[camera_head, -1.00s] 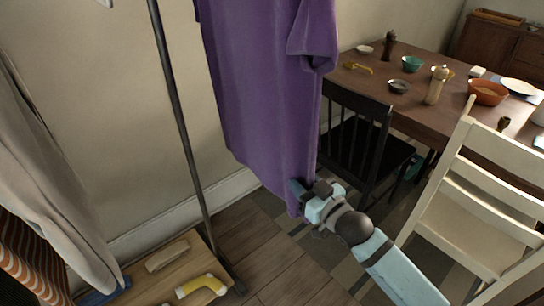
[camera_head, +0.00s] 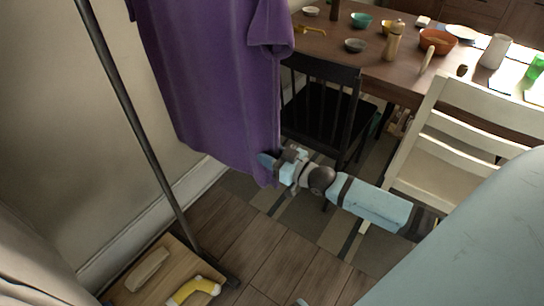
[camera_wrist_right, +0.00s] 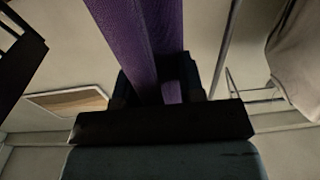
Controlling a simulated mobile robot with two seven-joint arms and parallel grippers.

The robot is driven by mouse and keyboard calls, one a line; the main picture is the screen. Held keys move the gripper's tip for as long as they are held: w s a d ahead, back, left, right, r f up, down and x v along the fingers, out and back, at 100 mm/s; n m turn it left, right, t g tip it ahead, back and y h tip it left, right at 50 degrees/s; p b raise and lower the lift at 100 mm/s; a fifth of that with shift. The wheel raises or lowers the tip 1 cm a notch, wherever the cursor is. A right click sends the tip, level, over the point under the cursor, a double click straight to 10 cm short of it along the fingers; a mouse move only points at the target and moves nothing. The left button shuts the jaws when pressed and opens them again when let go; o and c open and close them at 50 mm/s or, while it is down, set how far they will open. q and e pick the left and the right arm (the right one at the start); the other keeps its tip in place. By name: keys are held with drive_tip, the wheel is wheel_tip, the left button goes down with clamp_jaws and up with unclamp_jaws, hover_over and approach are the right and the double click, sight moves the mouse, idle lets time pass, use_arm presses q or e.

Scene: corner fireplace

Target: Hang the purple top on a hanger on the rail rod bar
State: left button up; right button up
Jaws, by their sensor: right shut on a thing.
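The purple top (camera_head: 215,85) hangs down in the upper middle of the head view; its upper part is cut off by the frame edge. My right gripper (camera_head: 270,165) is at its lower right hem and is shut on the cloth. In the right wrist view the purple cloth (camera_wrist_right: 155,35) runs up from between the dark fingers (camera_wrist_right: 158,88). A dark upright pole (camera_head: 135,130) of the rail stands to the left of the top. The rail's bar and any hanger on the top are out of the head view. My left gripper is not in view.
A black chair (camera_head: 325,105) stands close behind my right gripper. A white chair (camera_head: 440,150) and a dining table (camera_head: 385,70) with bowls are at the right. A wooden board (camera_head: 160,278) with a yellow item (camera_head: 195,288) lies at the rail's foot.

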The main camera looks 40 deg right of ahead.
sight(243, 149)
drive_tip(key=b+x, duration=0.1)
drive_tip(key=x, duration=0.1)
drive_tip(key=b+x, duration=0.1)
drive_tip(key=x, duration=0.1)
drive_tip(key=shift+w+f, duration=0.2)
drive_tip(key=shift+w, duration=0.05)
drive_tip(key=shift+b+x, duration=0.7)
drive_tip(key=shift+x, duration=0.1)
drive_tip(key=shift+w+a+f+b, duration=0.25)
drive_tip(key=shift+w+f+b, duration=0.2)
drive_tip(key=shift+w+b, duration=0.1)
drive_tip(key=shift+w+a+f+b, duration=0.1)
drive_tip(key=shift+w+f+b, duration=0.1)
drive_tip(key=shift+b, duration=0.1)
drive_tip(key=shift+w+a+f+b, duration=0.1)
drive_tip(key=shift+w+f+b, duration=0.05)
drive_tip(key=shift+w+b, duration=0.25)
drive_tip(key=shift+w+a+f, duration=0.1)
drive_tip(key=shift+w+f, duration=0.15)
drive_tip(key=shift+f, duration=0.25)
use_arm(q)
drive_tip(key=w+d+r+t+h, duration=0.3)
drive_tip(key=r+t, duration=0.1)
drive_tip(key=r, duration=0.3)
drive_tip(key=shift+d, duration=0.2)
use_arm(e)
drive_tip(key=shift+w+a+f, duration=0.1)
drive_tip(key=shift+w+f, duration=0.05)
drive_tip(key=shift+f, duration=0.15)
